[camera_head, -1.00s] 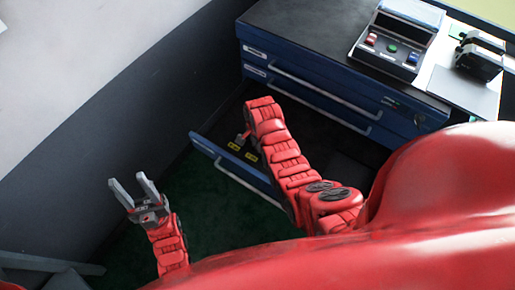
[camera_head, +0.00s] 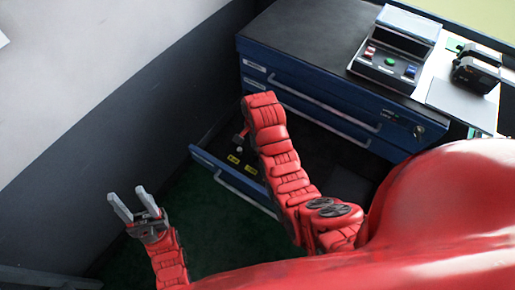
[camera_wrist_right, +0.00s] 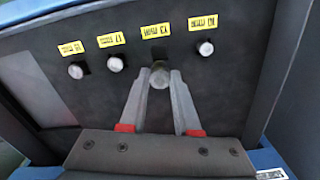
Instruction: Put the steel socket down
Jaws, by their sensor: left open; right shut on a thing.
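In the right wrist view my right gripper (camera_wrist_right: 160,80) is shut on a round steel socket (camera_wrist_right: 159,76), held between the fingertips. The socket is over the dark drawer floor (camera_wrist_right: 60,45), in front of a yellow label (camera_wrist_right: 155,31) and a dark square recess. I cannot tell whether it touches the floor. In the head view the open drawer (camera_head: 228,176) is low on the blue cabinet; my right arm hides part of it, and the right gripper is barely visible there. My left gripper (camera_head: 136,205) is open and empty, left of the drawer.
Several other sockets stand in a row with yellow labels: two left of the held one (camera_wrist_right: 75,71) (camera_wrist_right: 115,64) and one right (camera_wrist_right: 205,48). The cabinet top (camera_head: 300,35) carries a button box (camera_head: 392,60) and a black device (camera_head: 476,72). The green floor is clear.

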